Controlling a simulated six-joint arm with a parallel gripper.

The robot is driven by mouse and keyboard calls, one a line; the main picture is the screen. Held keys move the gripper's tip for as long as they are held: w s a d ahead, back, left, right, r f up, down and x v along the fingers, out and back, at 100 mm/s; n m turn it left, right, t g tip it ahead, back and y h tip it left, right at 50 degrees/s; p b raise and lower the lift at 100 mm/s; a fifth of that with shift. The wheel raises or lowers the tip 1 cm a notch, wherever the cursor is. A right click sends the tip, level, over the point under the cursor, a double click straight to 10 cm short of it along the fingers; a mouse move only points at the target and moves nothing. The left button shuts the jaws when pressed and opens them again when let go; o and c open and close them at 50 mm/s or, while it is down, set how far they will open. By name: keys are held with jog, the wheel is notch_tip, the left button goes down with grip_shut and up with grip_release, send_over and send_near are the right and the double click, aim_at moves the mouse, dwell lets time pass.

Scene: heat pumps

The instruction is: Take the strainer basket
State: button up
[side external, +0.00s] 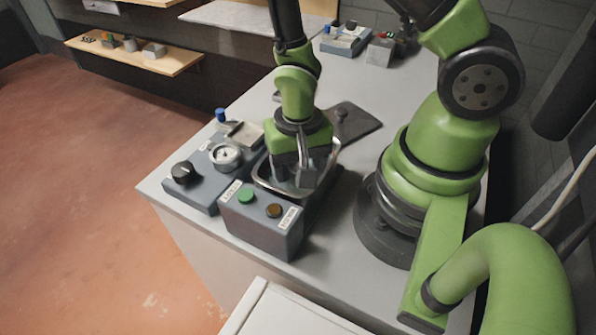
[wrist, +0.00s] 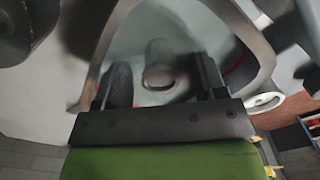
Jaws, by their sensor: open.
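My gripper (side external: 297,178) points down at the grey metal rounded part (side external: 265,178) behind the two-button box on the bench. I take this part to be the strainer basket, but my gripper covers much of it. In the wrist view my gripper (wrist: 162,82) is open, with its two dark fingers apart. A short round knob-like piece (wrist: 158,76) shows between the fingers, inside a rounded triangular metal rim (wrist: 262,45). I cannot tell whether the fingers touch it.
A box with a green and a brown button (side external: 262,217) stands close in front. A blue-grey unit with a gauge and black knob (side external: 207,172) is to the left. A dark flat plate with a knob (side external: 355,127) lies behind. The bench's back middle (side external: 400,92) is clear.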

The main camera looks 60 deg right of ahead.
jog(key=shift+f, duration=0.2)
jog(key=c, duration=1)
jog(key=shift+r, duration=0.2)
